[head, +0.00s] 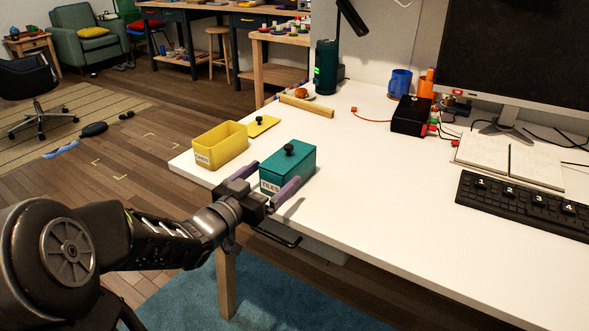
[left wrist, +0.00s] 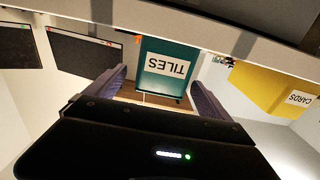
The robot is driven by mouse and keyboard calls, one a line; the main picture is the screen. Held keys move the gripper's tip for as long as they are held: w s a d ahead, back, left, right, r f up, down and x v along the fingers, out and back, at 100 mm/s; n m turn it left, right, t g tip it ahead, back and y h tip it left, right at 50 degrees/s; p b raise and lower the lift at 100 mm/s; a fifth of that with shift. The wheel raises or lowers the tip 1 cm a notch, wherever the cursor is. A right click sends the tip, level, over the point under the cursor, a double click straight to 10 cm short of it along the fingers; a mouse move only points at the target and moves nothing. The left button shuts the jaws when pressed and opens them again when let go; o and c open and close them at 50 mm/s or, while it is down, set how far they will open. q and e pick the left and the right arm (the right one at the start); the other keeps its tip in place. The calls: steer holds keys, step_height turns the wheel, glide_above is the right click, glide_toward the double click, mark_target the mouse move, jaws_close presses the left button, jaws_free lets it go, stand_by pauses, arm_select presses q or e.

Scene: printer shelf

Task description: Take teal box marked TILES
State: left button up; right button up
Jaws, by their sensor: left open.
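The teal box (head: 292,165) with a white TILES label and a black-knobbed lid stands on the white desk near its left front edge. My left gripper (head: 277,171) reaches in from the front left, its two purple fingers open, one toward each side of the box. In the left wrist view, the picture is upside down and the teal box (left wrist: 167,80) shows its TILES label between the open fingers (left wrist: 162,82). Gaps show between the fingers and the box there; I cannot tell the depth exactly. My right gripper is not in view.
An open yellow box (head: 221,147) marked CARDS stands just left of the teal box, with a yellow lid (head: 263,126) behind it. A keyboard (head: 525,205), open notebook (head: 510,160) and monitor (head: 520,50) are on the right. The desk right of the teal box is clear.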

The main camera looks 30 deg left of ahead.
mark_target(289, 157)
arm_select(q)
steer(key=shift+w, duration=1.25)
steer(key=w+b, duration=0.1)
steer(key=w, duration=0.4)
steer(key=shift+w+a, duration=0.1)
steer(key=shift+a, duration=0.1)
steer(key=shift+r, duration=0.1)
steer(key=shift+c, duration=0.3)
steer(key=c, duration=1.6)
steer(key=shift+o, duration=0.2)
step_height(289, 157, up, 10)
steer(key=p, duration=0.3)
